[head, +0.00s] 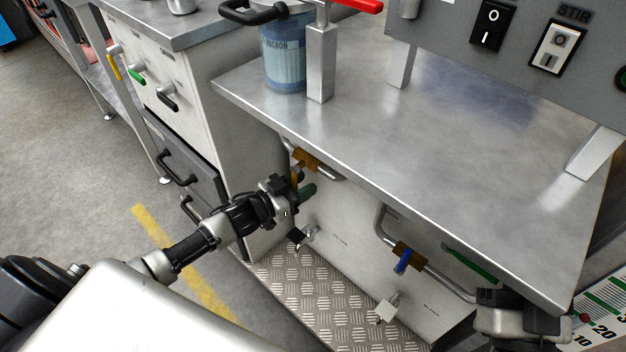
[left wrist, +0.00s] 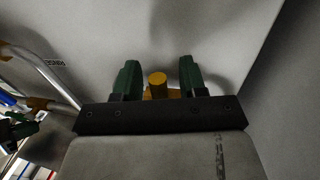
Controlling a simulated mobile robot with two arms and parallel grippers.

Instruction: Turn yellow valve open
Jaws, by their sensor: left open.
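The yellow valve handle (head: 294,181) hangs below a brass valve body (head: 306,159) on a pipe under the steel table. In the left wrist view the rounded end of the yellow handle (left wrist: 157,85) shows between two dark green fingers. My left gripper (head: 300,190) is at the handle, with its fingers open on either side and a gap visible on both sides. The gripper partly hides the handle in the head view. My right gripper (head: 472,264) is low at the right under the table edge, with one green finger showing and the rest hidden.
A blue valve handle (head: 403,261) hangs on another pipe to the right. The steel table top (head: 420,120) overhangs the valves. A drawer cabinet (head: 235,130) stands close on the left. Small taps (head: 307,236) and (head: 386,307) stick out lower on the panel.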

